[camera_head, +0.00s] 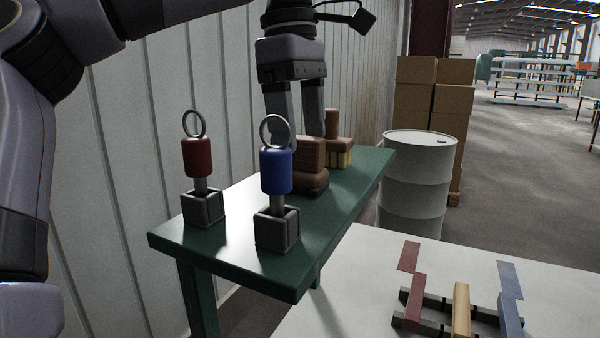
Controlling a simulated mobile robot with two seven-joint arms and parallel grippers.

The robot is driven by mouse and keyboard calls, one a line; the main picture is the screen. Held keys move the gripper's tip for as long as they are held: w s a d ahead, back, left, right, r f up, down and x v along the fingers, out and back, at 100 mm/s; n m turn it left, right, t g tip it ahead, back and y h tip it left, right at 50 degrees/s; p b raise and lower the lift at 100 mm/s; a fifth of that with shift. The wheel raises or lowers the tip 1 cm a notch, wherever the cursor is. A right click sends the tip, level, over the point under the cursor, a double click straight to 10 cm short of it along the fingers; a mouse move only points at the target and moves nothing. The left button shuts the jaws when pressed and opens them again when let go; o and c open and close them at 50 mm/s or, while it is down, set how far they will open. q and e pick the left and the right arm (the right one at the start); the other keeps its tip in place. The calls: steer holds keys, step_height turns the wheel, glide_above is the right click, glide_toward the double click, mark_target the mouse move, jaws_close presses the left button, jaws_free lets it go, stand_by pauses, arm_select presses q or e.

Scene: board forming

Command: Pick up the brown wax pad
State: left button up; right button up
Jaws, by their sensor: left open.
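The brown wax pad (311,168) is a rounded block with a wider, darker base. It sits on the green table (345,195), behind the blue-handled tool. My left gripper (299,132) points down just above the pad, with its two fingers apart and nothing visible between them. The lower end of its left finger is partly hidden by the blue tool's ring. I cannot tell whether the fingertips touch the pad. My right gripper is out of view.
A blue ringed tool (276,172) and a red one (197,157) stand upright in dark holders. A brown brush with yellow bristles (338,150) is close behind the pad. A pale table (355,275) at lower right bears coloured strips. A white drum (416,175) stands beyond.

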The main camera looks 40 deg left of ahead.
mark_target(299, 162)
arm_select(q)
steer(key=f, duration=0.4)
steer(key=shift+a+f, duration=0.2)
steer(key=shift+a, duration=0.05)
steer(key=shift+w+d+f, duration=0.1)
steer(key=shift+f, duration=0.4)
steer(key=c, duration=1.3)
